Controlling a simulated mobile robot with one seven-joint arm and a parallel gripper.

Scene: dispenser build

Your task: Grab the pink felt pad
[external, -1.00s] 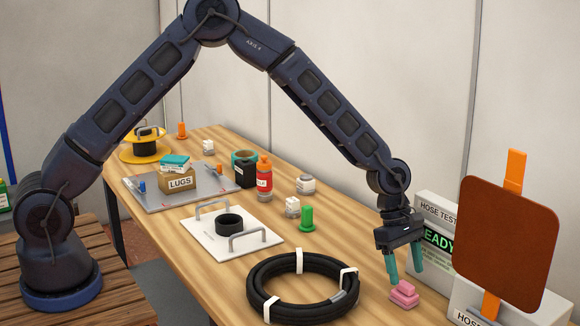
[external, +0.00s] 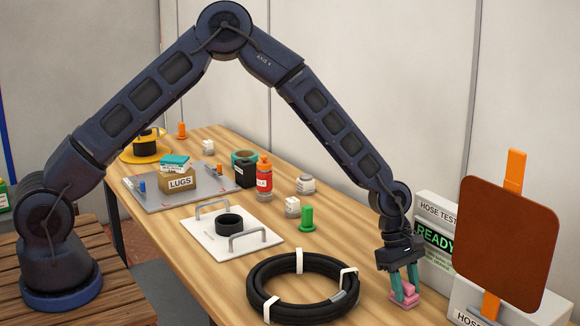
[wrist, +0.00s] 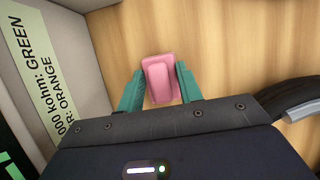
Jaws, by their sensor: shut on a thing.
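The pink felt pad (external: 407,294) is near the right end of the wooden table, beside the hose tester. My gripper (external: 405,284) points down over it, with its teal fingers on either side. In the wrist view the pink pad (wrist: 160,79) sits between the two teal fingertips (wrist: 160,88), and my gripper is shut on it. The pad looks like a block with a raised, narrower top part. It is at or very near the table surface; I cannot tell whether it is lifted.
A coiled black hose (external: 262,301) with white ties lies left of the pad. The hose tester box (external: 436,207) stands behind, and a brown panel on an orange post (external: 507,243) stands to the right. A white tray with handles (external: 205,238) lies farther left.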

